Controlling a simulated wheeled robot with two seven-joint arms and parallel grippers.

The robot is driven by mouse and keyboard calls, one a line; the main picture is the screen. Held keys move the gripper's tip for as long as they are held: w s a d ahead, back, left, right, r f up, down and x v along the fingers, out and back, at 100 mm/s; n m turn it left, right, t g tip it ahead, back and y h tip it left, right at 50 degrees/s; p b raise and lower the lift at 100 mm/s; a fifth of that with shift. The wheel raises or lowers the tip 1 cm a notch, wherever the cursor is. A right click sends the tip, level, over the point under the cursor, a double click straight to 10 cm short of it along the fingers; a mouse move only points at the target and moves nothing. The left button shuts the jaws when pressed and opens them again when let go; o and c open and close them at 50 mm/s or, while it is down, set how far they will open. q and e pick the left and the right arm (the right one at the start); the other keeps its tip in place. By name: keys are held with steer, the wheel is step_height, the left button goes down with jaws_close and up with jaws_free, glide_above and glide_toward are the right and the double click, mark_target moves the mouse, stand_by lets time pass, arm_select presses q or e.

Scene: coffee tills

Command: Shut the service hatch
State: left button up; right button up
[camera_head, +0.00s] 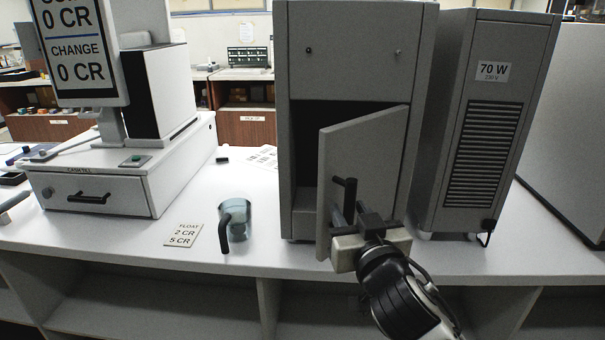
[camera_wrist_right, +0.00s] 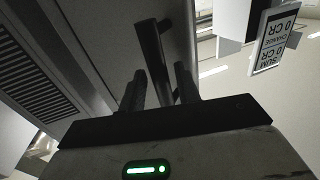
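The service hatch is a grey door (camera_head: 365,150) on the front of a tall grey cabinet (camera_head: 350,70). It stands ajar, its free left edge swung out and a dark gap showing behind it. A black bar handle (camera_head: 349,190) is on its face; it also shows in the right wrist view (camera_wrist_right: 152,50). My right gripper (camera_head: 353,213) is at the handle, in front of the door. In the right wrist view its fingers (camera_wrist_right: 160,85) stand apart on either side of the bar, with narrow gaps seeming to show. My left gripper is not in view.
A grey vented unit (camera_head: 485,110) marked 70 W stands close right of the cabinet. A cup with a dark handle (camera_head: 236,215), a price card (camera_head: 184,234) and a till (camera_head: 110,190) are to the left on the white counter (camera_head: 190,258). The counter's front edge runs below the door.

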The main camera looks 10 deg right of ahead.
mark_target(327, 206)
steer(key=shift+s, duration=0.1)
jaws_close()
steer(key=shift+w+a, duration=0.5)
steer(key=shift+w, duration=0.3)
steer(key=shift+w+a, duration=0.55)
steer(key=shift+w, duration=0.2)
steer(key=shift+w+a, duration=0.5)
steer(key=shift+w, duration=0.3)
steer(key=shift+w+a+b, duration=0.25)
steer(key=shift+w+a, duration=0.05)
steer(key=shift+w, duration=0.6)
steer(key=shift+w+a+b, duration=0.25)
steer(key=shift+w+a, duration=0.05)
steer(key=shift+w, duration=0.55)
steer(key=shift+w+a+b, duration=0.25)
steer(key=shift+w+a, duration=0.05)
steer(key=shift+w, duration=0.6)
